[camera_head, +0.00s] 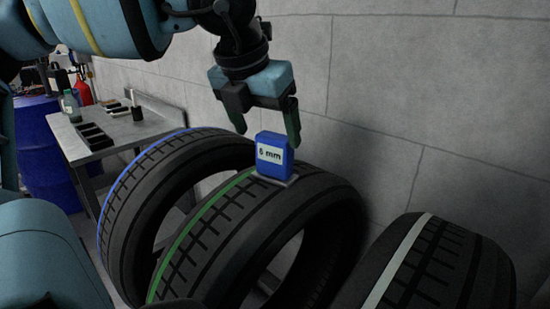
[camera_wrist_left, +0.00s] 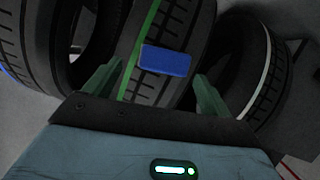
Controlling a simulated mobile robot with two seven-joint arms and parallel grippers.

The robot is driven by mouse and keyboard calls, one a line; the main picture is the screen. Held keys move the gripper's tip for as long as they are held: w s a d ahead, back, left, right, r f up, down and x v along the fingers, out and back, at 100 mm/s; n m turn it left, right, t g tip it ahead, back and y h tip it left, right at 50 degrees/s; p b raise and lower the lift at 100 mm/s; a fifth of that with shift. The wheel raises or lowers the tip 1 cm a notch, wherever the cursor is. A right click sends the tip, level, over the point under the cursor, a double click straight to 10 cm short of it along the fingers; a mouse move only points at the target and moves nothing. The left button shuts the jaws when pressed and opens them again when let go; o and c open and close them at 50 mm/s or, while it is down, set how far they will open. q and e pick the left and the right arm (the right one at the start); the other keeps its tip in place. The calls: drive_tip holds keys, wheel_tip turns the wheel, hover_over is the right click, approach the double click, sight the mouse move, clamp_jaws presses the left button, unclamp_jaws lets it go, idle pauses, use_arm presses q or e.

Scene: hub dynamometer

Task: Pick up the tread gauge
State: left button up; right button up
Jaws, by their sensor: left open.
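The tread gauge (camera_head: 272,156) is a blue block with a white label reading "6 mm". It stands upright on a small grey base on top of the middle tire (camera_head: 225,226), which has a green stripe. My left gripper (camera_head: 267,124) is open and empty just above the gauge, fingers pointing down. In the left wrist view the gauge (camera_wrist_left: 165,60) shows as a blue rectangle beyond and between the two open fingers (camera_wrist_left: 157,85). No contact between fingers and gauge shows. My right gripper is not in view.
A blue-striped tire (camera_head: 150,178) stands to the left and a white-striped tire (camera_head: 445,265) to the right. A grey block wall (camera_head: 400,90) is close behind. A grey table (camera_head: 140,128) with a bottle and black tray stands back left, near a blue barrel (camera_head: 40,140).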

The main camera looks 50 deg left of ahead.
sight(274, 136)
use_arm(q)
drive_tip(key=x, duration=0.5)
drive_tip(key=shift+w+d, duration=0.1)
drive_tip(key=shift+w, duration=0.15)
drive_tip(key=shift+r, duration=0.1)
drive_tip(key=c, duration=1.2)
drive_tip(key=shift+r, duration=0.1)
drive_tip(key=shift+r, duration=0.6)
wheel_tip(274, 136, up, 2)
drive_tip(key=shift+r, duration=0.15)
drive_tip(key=s+d, duration=0.3)
drive_tip(key=s, duration=0.4)
drive_tip(key=s+d+r+b, duration=0.1)
drive_tip(key=s+d, duration=0.1)
drive_tip(key=s, duration=0.6)
drive_tip(key=shift+d, duration=0.4)
drive_tip(key=shift+w+r, duration=0.1)
drive_tip(key=shift+r, duration=0.05)
